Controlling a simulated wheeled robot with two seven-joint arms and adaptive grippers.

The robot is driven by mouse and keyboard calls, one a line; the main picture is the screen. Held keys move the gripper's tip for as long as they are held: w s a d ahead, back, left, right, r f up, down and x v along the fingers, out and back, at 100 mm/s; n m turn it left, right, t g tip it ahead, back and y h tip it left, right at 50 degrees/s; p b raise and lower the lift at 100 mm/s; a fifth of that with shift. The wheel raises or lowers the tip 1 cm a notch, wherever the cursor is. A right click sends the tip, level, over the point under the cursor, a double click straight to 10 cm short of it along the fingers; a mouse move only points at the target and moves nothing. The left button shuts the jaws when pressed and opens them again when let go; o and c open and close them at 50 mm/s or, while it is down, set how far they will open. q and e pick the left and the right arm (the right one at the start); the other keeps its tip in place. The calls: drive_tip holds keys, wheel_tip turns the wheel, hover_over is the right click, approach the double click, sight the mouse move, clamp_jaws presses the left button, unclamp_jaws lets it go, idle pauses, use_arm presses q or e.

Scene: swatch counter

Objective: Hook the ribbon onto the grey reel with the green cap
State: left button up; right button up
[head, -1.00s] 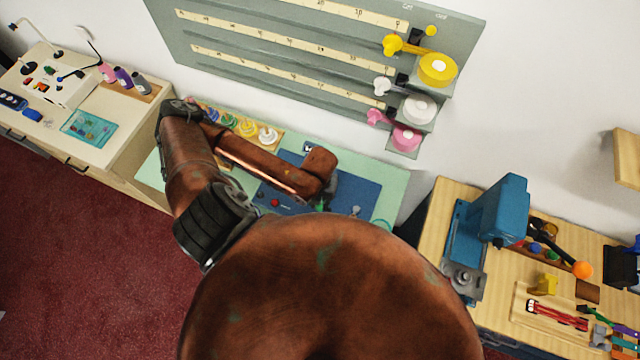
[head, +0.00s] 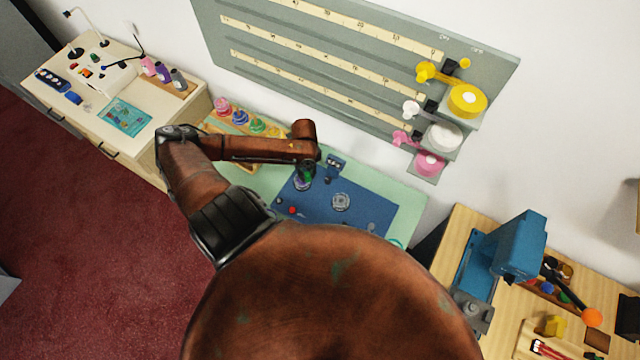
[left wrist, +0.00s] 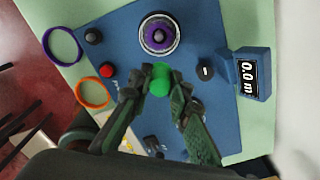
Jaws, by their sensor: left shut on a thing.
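In the left wrist view my left gripper (left wrist: 160,88) is shut on a small rounded green thing (left wrist: 160,80). I cannot tell whether this is the green cap or a ribbon end. Just beyond the fingertips stands a round grey reel with a purple centre (left wrist: 158,35). In the head view my left gripper (head: 305,176) is small and partly hidden by its arm, over the far left part of the blue panel (head: 370,215). A grey disc (head: 341,201) lies on the panel to its right. No green cap on a reel shows clearly. My right gripper is not in view.
A small readout (left wrist: 250,78) stands right of the reel, and a red button (left wrist: 107,70) left of it. Purple (left wrist: 62,46) and orange (left wrist: 93,93) rings lie beside the panel. Coloured spools (head: 240,118) stand behind my arm. A blue machine (head: 515,245) stands at right.

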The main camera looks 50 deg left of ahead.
sight(306, 184)
use_arm(q)
drive_tip(key=shift+a+f, duration=0.15)
drive_tip(key=shift+a, duration=0.5)
wheel_tip(306, 184, down, 5)
drive_tip(key=b, duration=0.5)
drive_tip(key=shift+b, duration=0.3)
drive_tip(key=shift+f, duration=0.4)
idle(0.4)
drive_tip(key=shift+s+d+f, duration=0.1)
drive_tip(key=shift+s+f, duration=0.05)
idle(1.6)
drive_tip(key=shift+p, duration=0.3)
wheel_tip(306, 184, up, 5)
drive_tip(key=p, duration=0.5)
drive_tip(key=shift+p, duration=0.3)
